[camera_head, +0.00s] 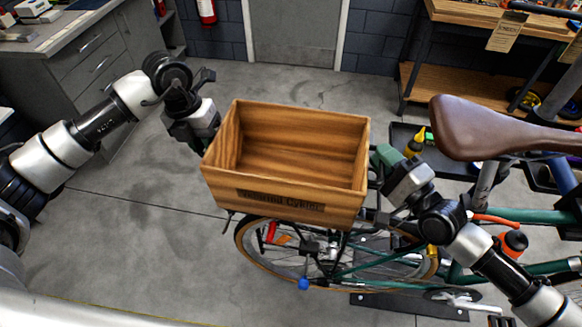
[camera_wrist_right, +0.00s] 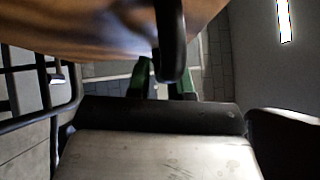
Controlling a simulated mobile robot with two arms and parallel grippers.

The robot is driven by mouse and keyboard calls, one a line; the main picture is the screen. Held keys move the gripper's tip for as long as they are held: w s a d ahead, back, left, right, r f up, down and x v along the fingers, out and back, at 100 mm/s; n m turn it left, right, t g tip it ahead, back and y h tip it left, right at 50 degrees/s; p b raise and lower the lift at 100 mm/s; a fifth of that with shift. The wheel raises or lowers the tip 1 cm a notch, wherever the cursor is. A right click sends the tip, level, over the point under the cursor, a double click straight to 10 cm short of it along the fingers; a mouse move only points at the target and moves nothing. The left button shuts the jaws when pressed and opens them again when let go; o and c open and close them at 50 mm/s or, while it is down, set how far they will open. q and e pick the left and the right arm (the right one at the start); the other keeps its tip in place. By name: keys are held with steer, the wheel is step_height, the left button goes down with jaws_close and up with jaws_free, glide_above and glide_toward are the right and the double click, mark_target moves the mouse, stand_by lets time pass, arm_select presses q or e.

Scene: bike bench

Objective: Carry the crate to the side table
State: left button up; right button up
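The crate (camera_head: 285,207) is an open, empty wooden box with dark lettering on its near face. In the head view it sits level over the bicycle's rear wheel; whether it touches the rack cannot be told. My left gripper (camera_head: 205,128) is at the crate's left side, its fingertips hidden. My right gripper (camera_head: 382,162) is at the right side. In the right wrist view the crate's underside or wall (camera_wrist_right: 70,25) fills the top. A black handle (camera_wrist_right: 170,40) hangs between the two green fingers (camera_wrist_right: 160,88); whether they press on it is unclear. The side table is not clearly identifiable.
The bicycle (camera_head: 395,262) stands below and right of the crate, its brown saddle (camera_head: 480,125) close to my right arm. A grey cabinet (camera_head: 90,60) is at the back left and a wooden-shelved bench (camera_head: 470,90) at the back right. The floor between is open.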

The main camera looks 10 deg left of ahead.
arm_select(q)
steer(key=shift+w+f, duration=0.1)
steer(key=shift+f, duration=0.25)
arm_select(e)
steer(key=shift+w+a, duration=0.3)
steer(key=shift+w, duration=0.05)
steer(key=shift+s, duration=0.1)
arm_select(q)
steer(key=shift+r, duration=0.1)
arm_select(e)
steer(key=shift+d, duration=0.1)
arm_select(q)
steer(key=shift+d, duration=0.1)
steer(key=shift+c, duration=0.6)
arm_select(e)
steer(key=shift+s, duration=0.1)
steer(key=shift+c, duration=0.6)
arm_select(q)
jaws_close()
arm_select(e)
jaws_close()
arm_select(q)
steer(key=shift+d, duration=0.1)
steer(key=shift+r, duration=0.1)
arm_select(e)
steer(key=shift+r, duration=0.15)
